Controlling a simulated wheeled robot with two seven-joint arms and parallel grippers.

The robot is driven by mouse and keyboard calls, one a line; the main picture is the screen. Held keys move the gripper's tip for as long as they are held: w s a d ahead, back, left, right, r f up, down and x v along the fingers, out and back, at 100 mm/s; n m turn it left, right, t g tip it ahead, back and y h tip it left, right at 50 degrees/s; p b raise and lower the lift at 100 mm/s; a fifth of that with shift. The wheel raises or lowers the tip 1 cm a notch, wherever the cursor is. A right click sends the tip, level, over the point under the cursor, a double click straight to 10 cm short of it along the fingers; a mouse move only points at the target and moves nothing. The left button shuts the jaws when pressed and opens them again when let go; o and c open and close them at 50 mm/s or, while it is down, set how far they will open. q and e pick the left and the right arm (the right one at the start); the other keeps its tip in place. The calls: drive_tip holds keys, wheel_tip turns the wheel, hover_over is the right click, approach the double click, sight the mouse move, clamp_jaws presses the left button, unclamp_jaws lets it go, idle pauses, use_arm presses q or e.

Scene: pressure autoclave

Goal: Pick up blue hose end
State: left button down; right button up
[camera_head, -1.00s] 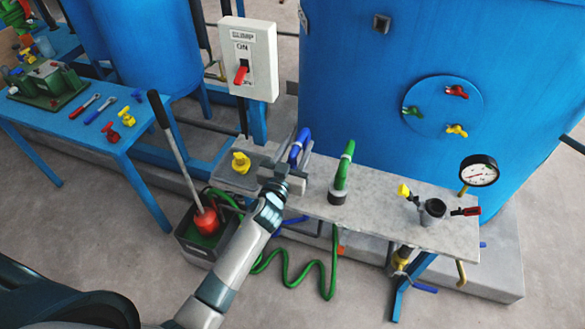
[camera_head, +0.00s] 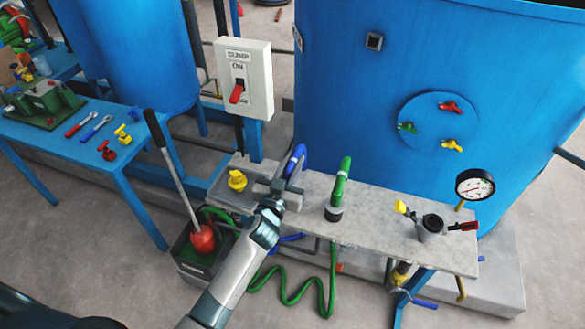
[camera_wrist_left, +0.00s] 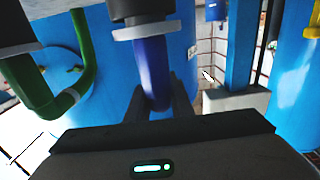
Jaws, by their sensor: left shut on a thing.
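The blue hose end (camera_head: 297,155) stands up at the back left of the grey bench, just beyond my left gripper (camera_head: 284,184). In the left wrist view the blue hose (camera_wrist_left: 153,72) runs between the two dark fingers of the left gripper (camera_wrist_left: 160,98), below a dark fitting with a grey collar. The gripper is shut on it. The palm hides part of the hose in the head view. My right gripper is not in view.
A green hose (camera_head: 341,180) stands in a dark fitting right of the gripper. A yellow valve (camera_head: 237,180) sits at left on the bench (camera_head: 385,225). A switch box (camera_head: 245,78), a pressure gauge (camera_head: 475,186) and a large blue tank (camera_head: 350,110) are nearby. A lever pump (camera_head: 202,239) stands below.

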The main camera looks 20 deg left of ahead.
use_arm(q)
wheel_tip(320, 180, up, 4)
drive_tip(key=shift+f, duration=0.1)
drive_tip(key=s+d+r+b, duration=0.2)
drive_tip(key=s+d+r, duration=0.4)
drive_tip(key=s+d, duration=0.2)
drive_tip(key=shift+s+r, duration=0.25)
drive_tip(key=shift+r, duration=0.1)
drive_tip(key=s+a, duration=0.9)
drive_tip(key=s, duration=0.5)
drive_tip(key=shift+a+f+y, duration=0.15)
drive_tip(key=shift+f+y, duration=0.05)
drive_tip(key=shift+y, duration=0.1)
